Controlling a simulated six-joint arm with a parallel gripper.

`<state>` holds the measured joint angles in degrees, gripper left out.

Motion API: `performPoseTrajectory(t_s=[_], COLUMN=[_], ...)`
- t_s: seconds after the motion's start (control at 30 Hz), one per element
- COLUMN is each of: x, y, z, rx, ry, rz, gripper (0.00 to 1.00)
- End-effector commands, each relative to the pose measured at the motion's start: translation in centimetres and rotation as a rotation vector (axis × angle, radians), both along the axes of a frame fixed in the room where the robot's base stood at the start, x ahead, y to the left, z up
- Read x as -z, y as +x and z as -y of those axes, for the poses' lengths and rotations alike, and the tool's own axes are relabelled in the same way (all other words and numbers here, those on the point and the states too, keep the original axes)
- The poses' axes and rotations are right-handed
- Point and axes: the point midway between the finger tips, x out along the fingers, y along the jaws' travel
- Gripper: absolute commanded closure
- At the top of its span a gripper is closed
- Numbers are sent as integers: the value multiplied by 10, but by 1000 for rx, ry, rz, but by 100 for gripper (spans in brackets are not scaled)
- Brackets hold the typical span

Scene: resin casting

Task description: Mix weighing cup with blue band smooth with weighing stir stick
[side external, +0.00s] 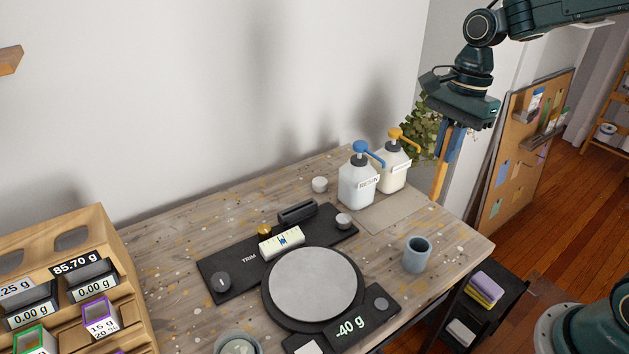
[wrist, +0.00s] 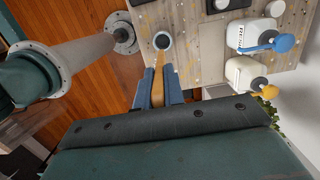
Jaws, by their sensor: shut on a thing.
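My gripper (side external: 452,143) is high above the right end of the bench, shut on a wooden stir stick (side external: 440,180) that hangs down. In the wrist view the stick (wrist: 158,82) lies between the blue fingers of the gripper (wrist: 158,92). A blue-grey cup (side external: 416,254) stands upright on the bench near its right edge, below and apart from the stick. It also shows in the wrist view (wrist: 155,40). A second, pale cup (side external: 237,344) is cut off at the bottom edge of the side view. I cannot make out a blue band on either cup.
A black scale with a bare round plate (side external: 314,283) reads -40 g. A blue-pump resin bottle (side external: 357,186) and a yellow-pump bottle (side external: 393,167) stand at the back beside a grey mat (side external: 392,212). A wooden rack (side external: 60,240) with displays is at left. A dark cart (side external: 480,305) stands below.

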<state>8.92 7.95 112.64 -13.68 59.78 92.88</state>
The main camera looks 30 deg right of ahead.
Motion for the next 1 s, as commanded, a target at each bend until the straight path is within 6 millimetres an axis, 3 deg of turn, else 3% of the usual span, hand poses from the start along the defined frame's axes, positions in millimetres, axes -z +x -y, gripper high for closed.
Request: performPoseTrajectory(t_s=[0.27,0.47,0.73,1.0], x=[1,4,12,26], y=[11,33,65,80], z=[-14,-48,-122,-209], rx=[-36,-113,-259,-407], ry=[0,1,1,1], rz=[-1,-1,-1,-1], gripper=[100,100,100,100])
